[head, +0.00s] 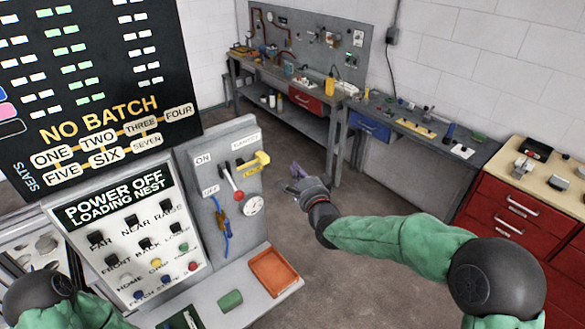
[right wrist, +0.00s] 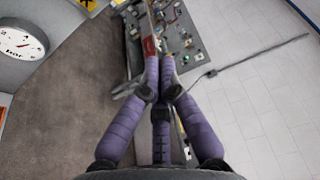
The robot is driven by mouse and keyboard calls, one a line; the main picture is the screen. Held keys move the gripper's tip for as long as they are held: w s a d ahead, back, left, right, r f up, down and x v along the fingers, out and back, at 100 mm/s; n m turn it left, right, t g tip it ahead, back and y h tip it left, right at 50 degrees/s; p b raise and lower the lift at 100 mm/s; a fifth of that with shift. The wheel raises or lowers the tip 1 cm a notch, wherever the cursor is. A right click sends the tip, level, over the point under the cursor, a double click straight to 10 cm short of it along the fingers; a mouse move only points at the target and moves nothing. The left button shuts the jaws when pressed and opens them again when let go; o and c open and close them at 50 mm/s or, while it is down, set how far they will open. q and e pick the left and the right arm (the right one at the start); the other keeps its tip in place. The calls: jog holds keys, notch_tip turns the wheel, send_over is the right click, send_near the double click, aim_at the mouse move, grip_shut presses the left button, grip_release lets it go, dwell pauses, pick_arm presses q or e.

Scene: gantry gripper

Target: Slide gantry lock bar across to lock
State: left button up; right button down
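The yellow gantry lock bar (head: 256,161) sits at the upper right of the grey control panel (head: 215,165) in the head view, beside small labels. My right gripper (head: 295,174) is right of the panel and the bar, in the air and apart from both. In the right wrist view its purple fingers (right wrist: 159,62) converge with their tips close together and nothing between them. A sliver of yellow shows at the top left edge of that view; I cannot tell what it is. My left gripper is out of view.
A red-knobbed lever (head: 238,196) and a round gauge (head: 253,206) are on the panel below the bar. An orange tray (head: 274,272) lies on the ledge below. Workbenches (head: 300,90) and a red drawer cabinet (head: 510,205) stand behind. The floor between is clear.

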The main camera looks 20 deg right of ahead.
aim_at(262, 162)
jog(key=w+p, duration=0.2)
jog(key=w, duration=0.6)
jog(key=a, duration=0.2)
jog(key=s+a+p, duration=0.1)
jog(key=a, duration=0.1)
jog(key=shift+s, duration=0.1)
jog(key=a, duration=0.1)
jog(key=s+a+b, duration=0.1)
jog(key=a, duration=0.2)
jog(key=shift+s+a+b, duration=0.3)
jog(key=shift+s+b, duration=0.05)
jog(key=shift+d+f, duration=0.1)
jog(key=shift+d, duration=0.05)
